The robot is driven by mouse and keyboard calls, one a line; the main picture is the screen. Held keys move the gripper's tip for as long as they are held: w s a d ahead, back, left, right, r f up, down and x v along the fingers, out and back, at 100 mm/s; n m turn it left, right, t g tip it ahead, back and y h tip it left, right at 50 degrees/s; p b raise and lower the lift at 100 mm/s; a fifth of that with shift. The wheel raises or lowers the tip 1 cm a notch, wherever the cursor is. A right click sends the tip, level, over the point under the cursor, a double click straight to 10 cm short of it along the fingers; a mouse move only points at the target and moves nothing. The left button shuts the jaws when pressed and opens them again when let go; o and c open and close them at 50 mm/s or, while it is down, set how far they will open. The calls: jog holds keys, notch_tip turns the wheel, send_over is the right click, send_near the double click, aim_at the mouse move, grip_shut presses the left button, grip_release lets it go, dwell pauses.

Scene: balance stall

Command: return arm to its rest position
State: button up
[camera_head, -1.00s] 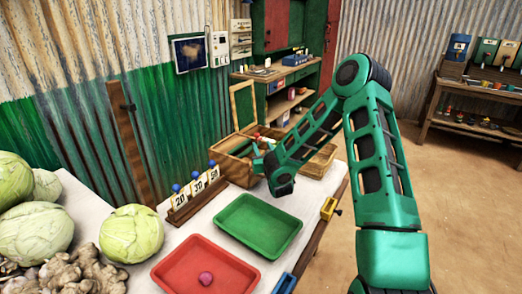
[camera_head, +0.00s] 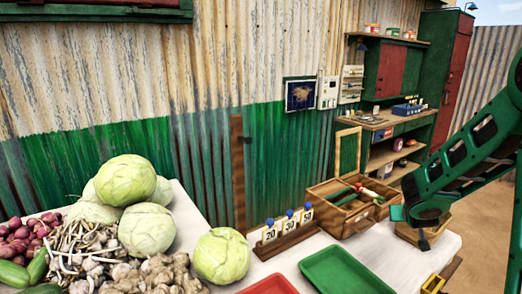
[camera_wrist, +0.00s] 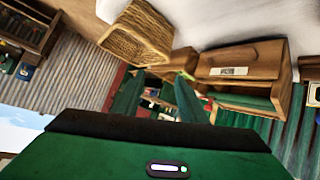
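My arm (camera_head: 472,152) reaches in from the right edge of the head view, bent down toward the table. My gripper (camera_head: 408,226) hangs at the right of the open wooden box (camera_head: 333,228), over the table's right end. In the wrist view my gripper (camera_wrist: 158,97) shows two green fingers spread apart with nothing between them. The wooden box (camera_wrist: 250,55) and a wicker basket (camera_wrist: 137,32) lie beyond the fingers. Whether the fingers touch anything is hard to tell.
The white table (camera_head: 252,268) bears a green tray (camera_head: 343,270), a red tray (camera_head: 268,286), a rack of number cards (camera_head: 285,236), cabbages (camera_head: 147,228) and other vegetables. A workbench (camera_head: 378,124) stands behind at the right. Bare floor (camera_head: 487,215) lies right of the table.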

jog(key=s+d+r+m+g, duration=0.1)
jog(key=s+d+r+g, duration=0.15)
jog(key=s, duration=0.85)
jog(key=s+a+r+g+y, duration=0.1)
jog(key=s+a+g+y, duration=0.1)
jog(key=s, duration=0.8)
jog(key=s+a+r+m+g+y, duration=0.1)
jog(key=s+a, duration=0.4)
jog(key=s, duration=0.5)
jog(key=s+a+r+m+g+y, duration=0.1)
jog(key=s+a+g+y, duration=0.2)
jog(key=s, duration=0.7)
jog(key=shift+a+r+g, duration=0.3)
jog(key=shift+a+g, duration=0.05)
jog(key=shift+g, duration=0.2)
jog(key=shift+w+f, duration=0.25)
jog(key=shift+w, duration=0.35)
